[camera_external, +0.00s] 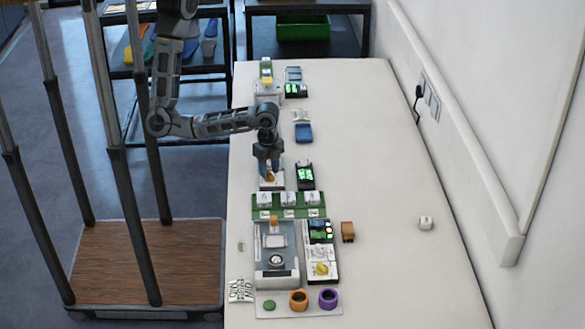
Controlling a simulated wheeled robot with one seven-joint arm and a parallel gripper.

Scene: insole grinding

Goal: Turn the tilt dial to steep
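A yellow knob (321,268) sits on a white panel nearer the front. I cannot tell from this view which of these is the tilt dial.
A green-lit display (305,175) stands right of the gripper. A green rack (260,211) with several white blocks lies in front. A grey machine (276,267), orange ring (298,300) and purple ring (328,298) stand nearer. The table's right side (385,180) is mostly clear.

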